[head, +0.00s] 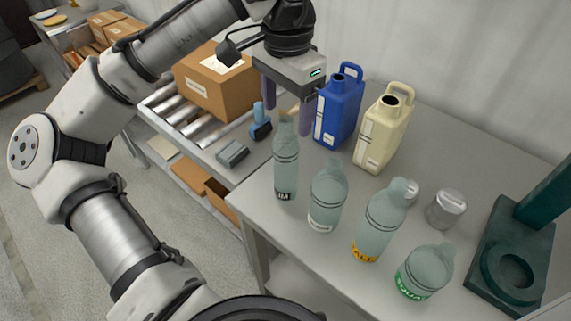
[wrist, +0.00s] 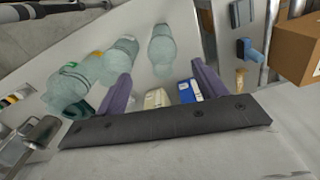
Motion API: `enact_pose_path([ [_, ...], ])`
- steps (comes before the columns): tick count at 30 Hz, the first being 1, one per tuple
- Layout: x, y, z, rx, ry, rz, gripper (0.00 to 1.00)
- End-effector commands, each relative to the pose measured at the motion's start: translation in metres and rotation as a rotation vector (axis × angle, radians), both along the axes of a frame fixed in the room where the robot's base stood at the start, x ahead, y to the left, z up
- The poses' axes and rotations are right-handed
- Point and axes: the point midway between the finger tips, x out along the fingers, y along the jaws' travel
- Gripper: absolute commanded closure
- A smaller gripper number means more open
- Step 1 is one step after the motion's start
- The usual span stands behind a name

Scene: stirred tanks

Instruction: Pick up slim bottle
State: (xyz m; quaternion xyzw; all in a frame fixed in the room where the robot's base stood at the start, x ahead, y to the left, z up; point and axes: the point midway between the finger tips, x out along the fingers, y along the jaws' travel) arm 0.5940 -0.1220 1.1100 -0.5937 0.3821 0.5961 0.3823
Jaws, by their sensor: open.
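The slim bottle (head: 286,165) is the tall, narrow, pale grey-green one with dark bands, upright at the left end of a row of translucent bottles on the table. My gripper (head: 287,112) is open and empty, with its purple fingers pointing down. In the head view the bottle's neck overlaps the gap between the fingertips, but the fingers do not hold it. In the wrist view my gripper (wrist: 160,80) spans the lower middle, and a bottle that seems to be the slim one (wrist: 161,50) stands beyond the fingers.
Close to its right stand a wider bottle (head: 327,197), a yellow-labelled bottle (head: 379,222) and a green-labelled bottle (head: 425,272). A blue jug (head: 338,108) and a cream jug (head: 382,130) stand behind. A cardboard box (head: 216,82) sits on rollers at left.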

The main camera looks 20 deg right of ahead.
Motion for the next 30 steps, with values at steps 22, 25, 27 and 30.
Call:
enact_pose_path([
  [22, 0.004, 0.0, -0.073, -0.001, -0.002, 0.0, 0.3],
  [25, 0.004, 0.0, -0.074, -0.001, -0.002, -0.001, 0.3],
  [27, 0.004, 0.0, -0.074, -0.001, -0.002, -0.001, 0.3],
  [30, 0.004, 0.0, -0.074, -0.002, -0.002, -0.001, 0.38],
])
